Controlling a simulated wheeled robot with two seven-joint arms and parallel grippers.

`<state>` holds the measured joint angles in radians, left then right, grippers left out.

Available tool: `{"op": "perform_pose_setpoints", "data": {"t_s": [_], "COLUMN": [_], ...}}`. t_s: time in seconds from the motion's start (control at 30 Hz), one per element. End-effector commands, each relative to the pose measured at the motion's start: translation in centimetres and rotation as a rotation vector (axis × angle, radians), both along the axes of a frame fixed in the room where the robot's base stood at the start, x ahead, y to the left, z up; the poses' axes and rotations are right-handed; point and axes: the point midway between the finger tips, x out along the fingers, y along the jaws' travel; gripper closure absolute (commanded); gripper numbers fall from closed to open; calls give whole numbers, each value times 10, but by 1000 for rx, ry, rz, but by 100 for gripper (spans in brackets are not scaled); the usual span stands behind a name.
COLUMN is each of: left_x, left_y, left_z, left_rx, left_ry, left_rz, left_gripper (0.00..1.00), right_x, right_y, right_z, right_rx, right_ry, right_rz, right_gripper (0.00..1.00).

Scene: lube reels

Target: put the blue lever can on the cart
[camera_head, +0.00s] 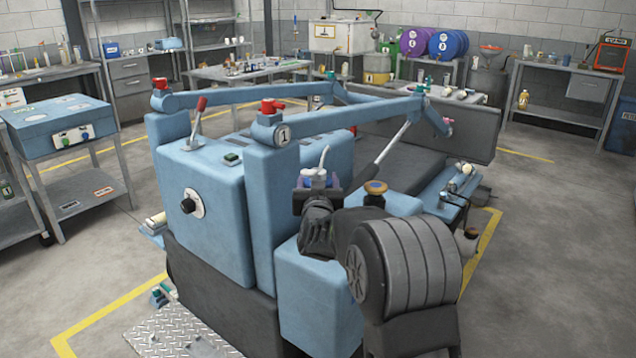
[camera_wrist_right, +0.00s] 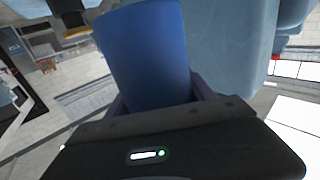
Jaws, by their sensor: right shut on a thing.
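The blue lever can (camera_wrist_right: 146,55) is held in my right gripper (camera_wrist_right: 155,105), which is shut around it in the right wrist view. In the head view my right gripper (camera_head: 318,200) is in front of the blue machine, and the can's top (camera_head: 315,174) with a pale spout shows just above it. The can's lower part is hidden there by the gripper. A grey wheeled cart (camera_head: 106,207) stands at the left, well away from the gripper, with a blue box (camera_head: 60,122) on its top. My left gripper is out of view.
The large blue machine (camera_head: 222,185) with two long lift arms fills the middle, between my right gripper and the cart. A tread plate (camera_head: 180,335) lies on the floor at the front. Benches, shelves and drums (camera_head: 447,44) line the back. Open floor lies at the right.

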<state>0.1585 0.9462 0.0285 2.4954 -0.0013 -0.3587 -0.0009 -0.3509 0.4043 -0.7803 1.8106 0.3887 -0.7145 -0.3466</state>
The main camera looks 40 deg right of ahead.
Motion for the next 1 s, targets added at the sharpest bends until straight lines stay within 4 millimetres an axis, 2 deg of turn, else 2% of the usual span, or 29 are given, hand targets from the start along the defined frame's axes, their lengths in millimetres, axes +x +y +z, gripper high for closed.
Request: {"op": "perform_pose_setpoints", "data": {"t_s": [0.47,0.67,0.77,0.87,0.97,1.0], "left_x": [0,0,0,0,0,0], "left_y": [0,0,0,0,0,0], "left_z": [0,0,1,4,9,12], "left_rx": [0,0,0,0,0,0], "left_ry": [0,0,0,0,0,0], "left_rz": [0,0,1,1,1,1], "left_gripper": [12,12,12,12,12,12], "right_x": [0,-4,-5,-4,-6,-8], "right_y": [0,2,24,56,102,123], "right_z": [2,16,8,-5,-26,-35], "right_rx": [-1,0,1,0,1,1], "right_ry": [-3,-6,-1,1,6,5], "right_rz": [0,-3,34,94,186,229], "right_gripper": [100,100,100,100,100,100]}}
